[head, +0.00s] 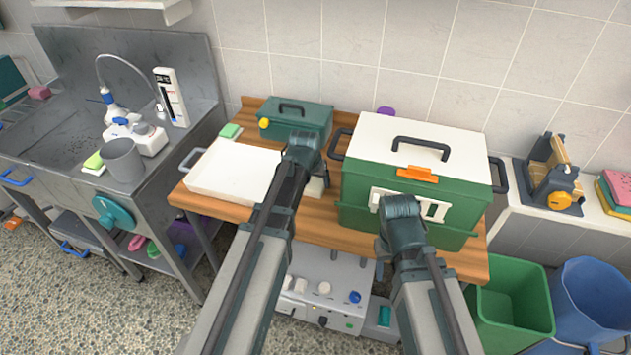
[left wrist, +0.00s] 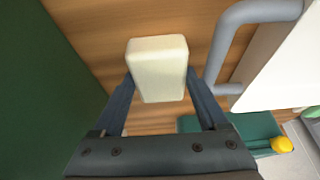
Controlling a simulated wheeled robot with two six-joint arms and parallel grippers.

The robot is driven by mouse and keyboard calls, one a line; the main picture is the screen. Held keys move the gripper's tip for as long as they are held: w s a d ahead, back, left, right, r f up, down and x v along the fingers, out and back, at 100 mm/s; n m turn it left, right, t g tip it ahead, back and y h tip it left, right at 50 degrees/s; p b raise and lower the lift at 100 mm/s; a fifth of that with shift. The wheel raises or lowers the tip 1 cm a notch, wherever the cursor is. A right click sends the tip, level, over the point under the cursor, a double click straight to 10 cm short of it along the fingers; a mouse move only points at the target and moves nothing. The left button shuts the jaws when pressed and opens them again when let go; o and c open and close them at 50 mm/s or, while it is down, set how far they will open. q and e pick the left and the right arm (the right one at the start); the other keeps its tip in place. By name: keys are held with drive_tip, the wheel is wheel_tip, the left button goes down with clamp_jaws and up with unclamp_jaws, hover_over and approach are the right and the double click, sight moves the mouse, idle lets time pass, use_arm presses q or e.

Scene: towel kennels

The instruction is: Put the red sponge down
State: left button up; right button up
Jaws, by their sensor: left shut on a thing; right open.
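My left gripper (head: 314,176) is shut on a cream block (left wrist: 158,68), which shows between its two fingers in the left wrist view. The block looks cream, not red. It is over the wooden counter (head: 318,232), between the white tray and the green carrier; I cannot tell whether it touches the wood. In the head view the gripper hides most of it. My right gripper (head: 400,212) is open, in front of the green carrier (head: 360,190). No clearly red sponge shows; a pink one (head: 40,93) lies at the sink's far left.
The white tray (head: 215,186) with a grey handle is left of my left gripper. A small dark green toolbox (head: 312,118) with a yellow knob stands behind it. A green sponge (head: 230,131) lies near the toolbox. Green (head: 518,300) and blue bins stand at the right.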

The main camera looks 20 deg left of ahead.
use_arm(q)
drive_tip(key=shift+f, duration=0.2)
drive_tip(key=o, duration=0.9)
use_arm(e)
drive_tip(key=shift+f, duration=0.15)
use_arm(q)
drive_tip(key=shift+r, duration=0.15)
